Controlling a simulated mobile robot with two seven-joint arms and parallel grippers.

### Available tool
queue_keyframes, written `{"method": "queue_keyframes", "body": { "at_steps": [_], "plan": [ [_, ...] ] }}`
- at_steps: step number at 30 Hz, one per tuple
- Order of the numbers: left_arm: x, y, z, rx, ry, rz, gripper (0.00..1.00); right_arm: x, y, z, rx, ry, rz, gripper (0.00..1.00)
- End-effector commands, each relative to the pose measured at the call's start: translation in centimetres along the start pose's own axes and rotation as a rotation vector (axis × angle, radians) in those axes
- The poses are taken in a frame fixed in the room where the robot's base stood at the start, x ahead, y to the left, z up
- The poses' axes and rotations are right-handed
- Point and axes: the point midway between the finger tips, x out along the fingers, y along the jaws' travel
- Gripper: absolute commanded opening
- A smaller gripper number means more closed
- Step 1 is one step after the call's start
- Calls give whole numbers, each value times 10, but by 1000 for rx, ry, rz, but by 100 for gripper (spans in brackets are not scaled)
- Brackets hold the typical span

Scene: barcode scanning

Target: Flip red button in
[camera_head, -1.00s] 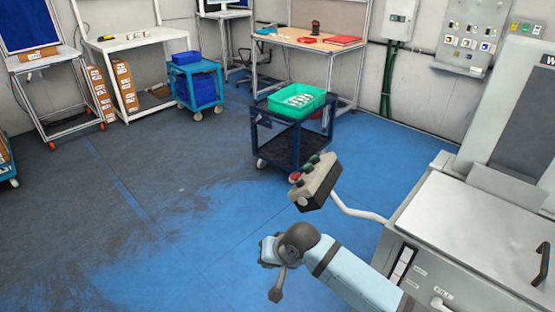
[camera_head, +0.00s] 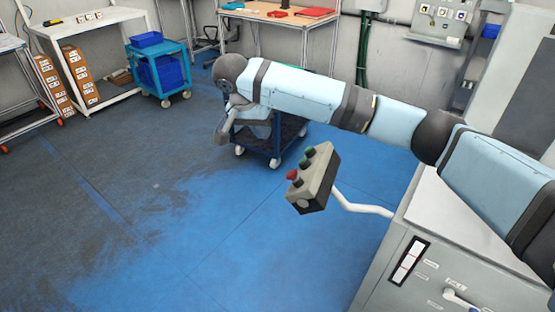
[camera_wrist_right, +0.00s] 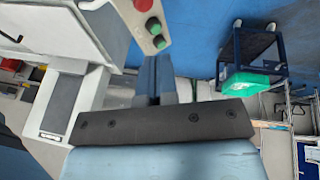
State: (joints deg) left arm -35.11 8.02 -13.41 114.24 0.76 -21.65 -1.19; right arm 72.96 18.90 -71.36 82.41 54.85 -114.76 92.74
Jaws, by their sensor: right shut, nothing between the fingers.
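The red button (camera_head: 292,175) sits at the near left end of a grey control box (camera_head: 317,183) with green buttons, held on a white curved arm. In the right wrist view the red button (camera_wrist_right: 143,5) is at the top edge, partly cut off, with two green buttons (camera_wrist_right: 153,26) below it. My right gripper (camera_head: 221,136) is left of and above the box in the head view, apart from it. Its fingers (camera_wrist_right: 151,62) are shut and empty in the wrist view. My left gripper is not in view.
A grey machine (camera_head: 410,262) stands at the right, with the white arm (camera_head: 362,207) running to it. A dark blue cart (camera_head: 285,150) stands behind the box, partly hidden by my arm. A blue cart (camera_head: 160,75) stands at the back left. The floor at left is clear.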

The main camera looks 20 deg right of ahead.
Motion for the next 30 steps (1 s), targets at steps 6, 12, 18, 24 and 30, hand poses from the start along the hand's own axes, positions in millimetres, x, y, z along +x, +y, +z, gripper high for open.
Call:
{"method": "queue_keyframes", "body": {
  "at_steps": [6, 12, 18, 24, 30],
  "plan": [
    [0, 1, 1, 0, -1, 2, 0, -2, 2, -3, 10, 4, 11, 0],
    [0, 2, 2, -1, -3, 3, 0, 0, 2, -2, 9, 3, 10, 0],
    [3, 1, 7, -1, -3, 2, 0, 22, 2, -1, 10, 0, 10, 0],
    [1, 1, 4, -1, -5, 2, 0, 60, 3, -4, 10, 3, 12, 0],
    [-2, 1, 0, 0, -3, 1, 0, 101, 4, -4, 10, 3, 11, 0]
  ]
}}
